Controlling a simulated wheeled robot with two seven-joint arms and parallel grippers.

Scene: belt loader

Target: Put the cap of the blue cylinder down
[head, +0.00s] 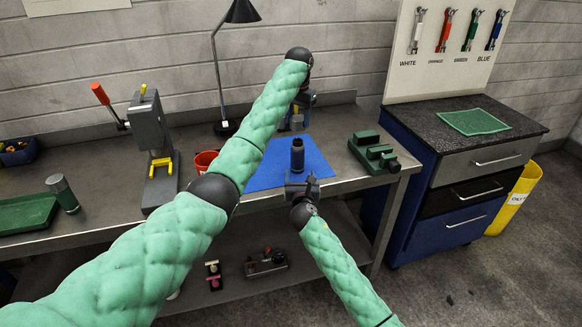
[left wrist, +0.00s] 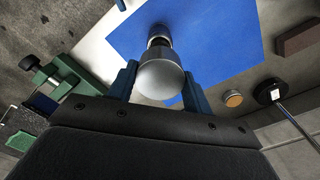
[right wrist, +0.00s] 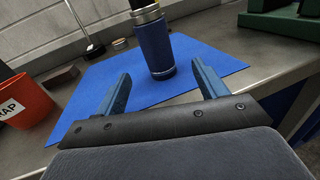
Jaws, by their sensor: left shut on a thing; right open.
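The blue cylinder (head: 297,157) stands upright on the blue mat. In the right wrist view the cylinder (right wrist: 155,48) shows its dark blue body with a silver band near the top; its upper end is cut off. My left gripper (head: 303,98) is over the back of the mat. In the left wrist view it is shut on a rounded silver cap (left wrist: 161,78), held above the mat; the cylinder shows only in part behind it. My right gripper (head: 298,186) is open and empty at the bench's front edge, its fingers pointing toward the cylinder, which stands beyond the fingertips.
The blue mat (head: 262,177) has bare room around the cylinder. A red bin (right wrist: 22,100) and a press (head: 152,140) are left of it, a green vise (head: 373,153) right. A lamp base (left wrist: 270,92), brown block (left wrist: 299,38) and small round can (left wrist: 233,98) are near the back.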

